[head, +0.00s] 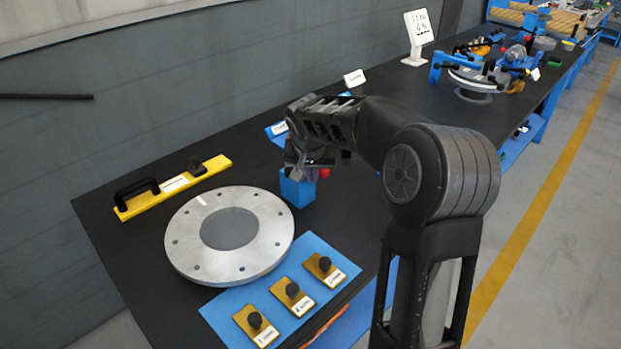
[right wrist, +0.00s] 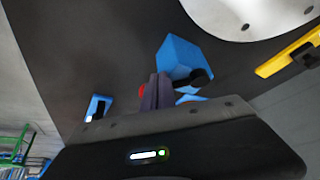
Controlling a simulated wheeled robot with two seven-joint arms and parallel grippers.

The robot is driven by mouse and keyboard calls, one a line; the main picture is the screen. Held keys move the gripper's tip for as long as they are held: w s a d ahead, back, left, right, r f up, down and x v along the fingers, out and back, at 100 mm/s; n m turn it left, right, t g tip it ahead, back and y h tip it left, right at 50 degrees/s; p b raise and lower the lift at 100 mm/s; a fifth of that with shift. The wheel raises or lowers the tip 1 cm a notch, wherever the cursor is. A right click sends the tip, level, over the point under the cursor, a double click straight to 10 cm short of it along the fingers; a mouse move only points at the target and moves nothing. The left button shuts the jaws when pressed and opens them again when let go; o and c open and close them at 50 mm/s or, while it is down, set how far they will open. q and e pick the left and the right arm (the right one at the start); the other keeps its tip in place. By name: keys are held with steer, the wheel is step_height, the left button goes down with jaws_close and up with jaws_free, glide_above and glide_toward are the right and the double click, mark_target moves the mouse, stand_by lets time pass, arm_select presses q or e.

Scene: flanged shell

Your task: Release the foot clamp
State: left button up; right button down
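A blue block-shaped fixture (head: 297,190) stands on the black bench just right of the silver flange ring (head: 188,238). It also shows in the right wrist view (right wrist: 180,58), with a black knob (right wrist: 201,77) at its side. A small red part (head: 324,173) shows beside the block; it shows too in the right wrist view (right wrist: 142,91), against the fingers. I cannot tell whether these parts form the foot clamp. My right gripper (head: 308,165) is right at the block. In the right wrist view its fingers (right wrist: 157,92) look close together; their grip is unclear. My left gripper is not visible.
A yellow bar with a black handle (head: 150,193) lies behind the ring. A blue mat (head: 235,300) in front bears yellow plates with black knobs (head: 293,293). A white sign (head: 418,28) and a second blue fixture with a ring (head: 470,80) stand farther along the bench.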

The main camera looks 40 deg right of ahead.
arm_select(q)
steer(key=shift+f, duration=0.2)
arm_select(e)
steer(key=shift+w+d, duration=0.2)
steer(key=shift+d, duration=0.15)
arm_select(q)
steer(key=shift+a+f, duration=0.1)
arm_select(e)
steer(key=shift+s+f, duration=0.1)
